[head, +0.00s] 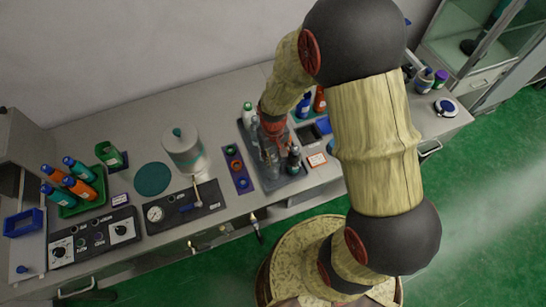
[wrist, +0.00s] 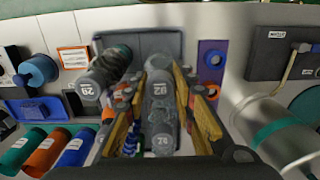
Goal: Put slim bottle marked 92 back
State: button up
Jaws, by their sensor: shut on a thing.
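My gripper (wrist: 161,84) is shut on a clear grey slim bottle (wrist: 160,116), between its two yellow-brown fingers in the wrist view. Number labels in line with it look inverted and seem to read 92; I cannot tell whether both belong to one bottle. In the head view my gripper (head: 270,130) is low over a dark grey tray (head: 284,183), and the arm partly hides the held bottle. The tray also shows in the wrist view (wrist: 158,43). I cannot tell whether the bottle touches the tray floor.
A dark-topped bottle (wrist: 103,75) stands beside the held bottle. A white bottle with a green cap (head: 249,113) is at the tray's back left. A blue panel with round pieces (head: 237,168) lies left of the tray, and an orange-edged card (head: 317,160) lies right.

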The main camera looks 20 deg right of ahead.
jog(key=shift+w+f, duration=0.1)
jog(key=shift+f, duration=0.15)
jog(key=shift+r, duration=0.1)
jog(key=o, duration=1)
jog(key=shift+o, duration=0.4)
